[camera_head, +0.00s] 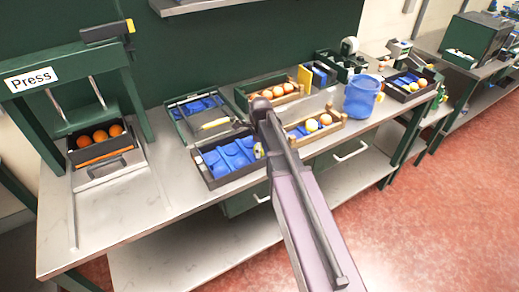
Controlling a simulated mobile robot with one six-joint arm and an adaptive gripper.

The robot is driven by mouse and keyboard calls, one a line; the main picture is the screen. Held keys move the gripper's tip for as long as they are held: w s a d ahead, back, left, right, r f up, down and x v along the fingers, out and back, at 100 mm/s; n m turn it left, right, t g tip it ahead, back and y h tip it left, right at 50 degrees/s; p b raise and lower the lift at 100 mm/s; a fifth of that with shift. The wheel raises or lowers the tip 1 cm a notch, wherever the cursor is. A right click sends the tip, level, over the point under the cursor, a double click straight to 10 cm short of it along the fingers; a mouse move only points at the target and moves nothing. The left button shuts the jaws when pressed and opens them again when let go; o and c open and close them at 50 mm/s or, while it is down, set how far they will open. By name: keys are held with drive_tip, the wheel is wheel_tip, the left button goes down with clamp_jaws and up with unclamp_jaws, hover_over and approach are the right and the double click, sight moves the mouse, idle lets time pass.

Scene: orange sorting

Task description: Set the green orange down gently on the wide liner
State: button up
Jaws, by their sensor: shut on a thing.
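My arm reaches up from the bottom right, and its end is over the bench near the middle of the picture. It hides my gripper, so I cannot make out the fingers or anything between them. I cannot pick out a green orange for sure. A dark front tray (212,182) holds a broad blue liner (229,157), just left of my arm. A small pale yellowish thing (258,150) shows at this tray's right edge, partly beside my arm; I cannot tell what it is. A green tray (176,119) behind holds another blue liner (200,105).
A crate with oranges (278,91) stands behind my arm. A wooden crate (318,133) with a yellow ball (312,125) and a blue bucket (361,97) stand right. A press (80,100) is left.

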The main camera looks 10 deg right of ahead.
drive_tip(key=shift+f+b, duration=0.4)
drive_tip(key=shift+f, duration=0.05)
idle(0.3)
drive_tip(key=o, duration=1)
drive_tip(key=shift+r, duration=0.15)
drive_tip(key=shift+r+p, duration=3.9)
drive_tip(key=shift+p, duration=0.15)
